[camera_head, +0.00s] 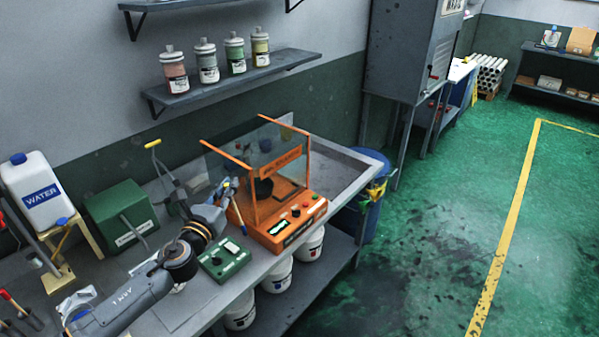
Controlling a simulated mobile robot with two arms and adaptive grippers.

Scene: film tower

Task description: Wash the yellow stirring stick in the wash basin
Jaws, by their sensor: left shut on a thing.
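My left arm reaches in from the lower left over the bench. My left gripper (223,193) is over the bench, just left of the orange balance, and is shut on a thin thing with a small yellow part, which looks like the yellow stirring stick (235,183). The gripper hides most of it. A grey, raised-rimmed area at the bench's right end (365,183) may be the wash basin; the balance partly blocks it. A grey post with a yellow bar on top (153,144) stands behind my wrist. My right gripper is not in view.
The orange glass-sided balance (290,230) stands close right of my gripper. A green control box (222,260) lies in front. A green box (120,215) and a WATER jug (45,190) stand left. Bottles line the wall shelf (240,80). A blue bin (372,215) stands right.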

